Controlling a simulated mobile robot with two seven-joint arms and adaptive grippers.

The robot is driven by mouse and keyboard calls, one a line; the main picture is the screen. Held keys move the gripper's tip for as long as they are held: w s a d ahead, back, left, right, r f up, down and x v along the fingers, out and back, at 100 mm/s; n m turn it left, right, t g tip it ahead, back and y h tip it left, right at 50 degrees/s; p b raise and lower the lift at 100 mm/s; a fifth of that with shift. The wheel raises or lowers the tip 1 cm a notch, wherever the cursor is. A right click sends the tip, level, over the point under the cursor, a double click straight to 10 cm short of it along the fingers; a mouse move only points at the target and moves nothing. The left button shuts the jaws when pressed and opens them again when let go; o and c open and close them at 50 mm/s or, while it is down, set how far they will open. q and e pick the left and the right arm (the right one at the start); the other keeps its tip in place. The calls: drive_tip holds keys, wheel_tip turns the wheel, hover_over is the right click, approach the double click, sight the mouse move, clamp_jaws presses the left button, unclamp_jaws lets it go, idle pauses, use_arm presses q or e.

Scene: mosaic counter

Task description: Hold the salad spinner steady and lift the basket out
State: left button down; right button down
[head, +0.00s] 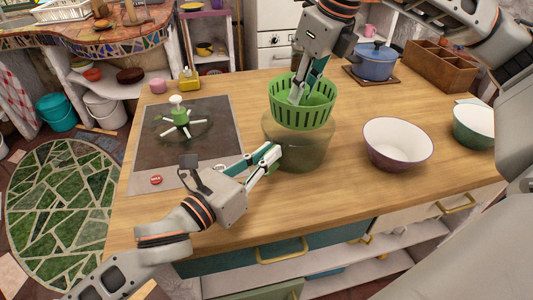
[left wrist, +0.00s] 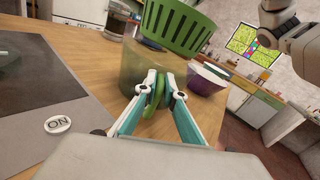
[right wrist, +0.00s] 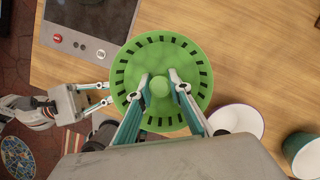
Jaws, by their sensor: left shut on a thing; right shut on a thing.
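The salad spinner's translucent greenish bowl (head: 300,155) stands on the wooden counter. My left gripper (head: 272,156) is at its left side, shut on the bowl's green handle (left wrist: 156,92). The green slotted basket (head: 303,118) is raised, nearly all of it above the bowl's rim; the head view does not show clearly whether its base is fully clear. My right gripper (right wrist: 160,86) reaches down inside the basket, shut on its green centre post (right wrist: 159,87). In the left wrist view the basket (left wrist: 180,27) is above the bowl and looks empty in the right wrist view.
A clear lid with a green hub (head: 177,123) lies on the dark cooktop (head: 208,150) to the left. A white-and-purple bowl (head: 398,143) and a green bowl (head: 474,127) stand to the right. A blue pot (head: 375,64) and wooden box (head: 440,68) are behind.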

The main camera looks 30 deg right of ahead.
use_arm(q)
drive_tip(key=shift+f, duration=0.1)
use_arm(e)
drive_tip(key=shift+r, duration=0.7)
use_arm(q)
drive_tip(key=c, duration=2)
unclamp_jaws()
drive_tip(key=shift+c, duration=0.2)
drive_tip(key=v, duration=1.2)
drive_tip(key=shift+s, duration=0.1)
use_arm(e)
drive_tip(key=shift+s, duration=0.1)
